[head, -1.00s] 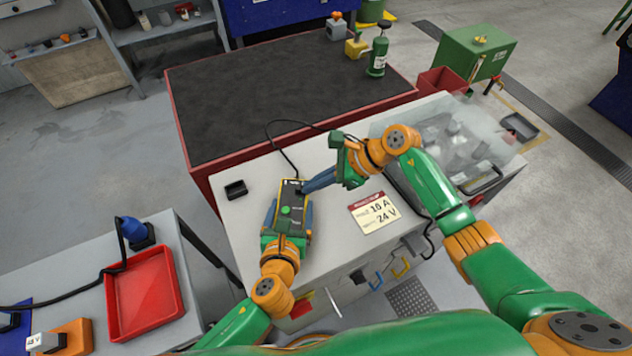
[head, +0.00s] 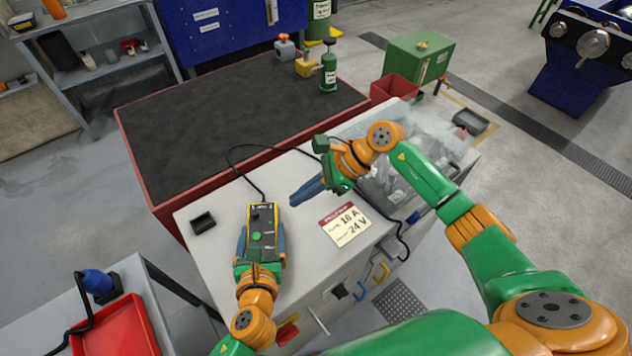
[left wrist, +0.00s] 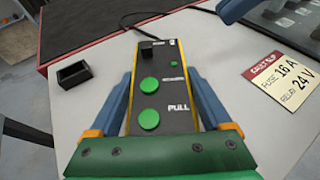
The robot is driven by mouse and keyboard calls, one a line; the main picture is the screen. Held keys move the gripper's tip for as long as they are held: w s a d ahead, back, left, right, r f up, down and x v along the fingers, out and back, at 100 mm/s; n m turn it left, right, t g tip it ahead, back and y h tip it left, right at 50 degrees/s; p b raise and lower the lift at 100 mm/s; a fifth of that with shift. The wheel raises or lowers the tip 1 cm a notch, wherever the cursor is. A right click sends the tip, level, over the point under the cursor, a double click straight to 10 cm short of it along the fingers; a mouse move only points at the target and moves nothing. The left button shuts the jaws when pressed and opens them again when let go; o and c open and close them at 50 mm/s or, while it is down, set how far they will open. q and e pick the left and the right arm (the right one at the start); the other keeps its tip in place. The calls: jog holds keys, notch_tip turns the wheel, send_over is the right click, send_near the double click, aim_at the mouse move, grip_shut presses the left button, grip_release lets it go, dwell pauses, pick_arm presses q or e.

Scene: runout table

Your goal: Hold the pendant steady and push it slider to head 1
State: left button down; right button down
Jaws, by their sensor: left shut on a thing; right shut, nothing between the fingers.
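The pendant (head: 264,241) is a dark box with yellow edges and green round buttons, lying along my left gripper above the pale cabinet top. My left gripper (head: 262,236) is shut on it, one blue finger along each side; the left wrist view shows this grip too (left wrist: 160,85). The black slider knob (left wrist: 153,50) sits at the far end of the pendant's face, toward its left side. Small labels beside it are unreadable. My right gripper (head: 294,200) is shut and empty, its tips to the right of the pendant's far end, apart from it.
A card (head: 345,225) reading 16 A and 24 V lies right of the pendant. A small black tray (head: 203,222) lies to the left. A cable (head: 232,158) runs from the pendant's far end. A clear cover (head: 398,165) is behind my right arm.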

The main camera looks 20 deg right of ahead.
jog(key=v, duration=0.5)
jog(key=shift+d+r, duration=0.15)
jog(key=shift+r, duration=0.1)
pick_arm(q)
grip_release()
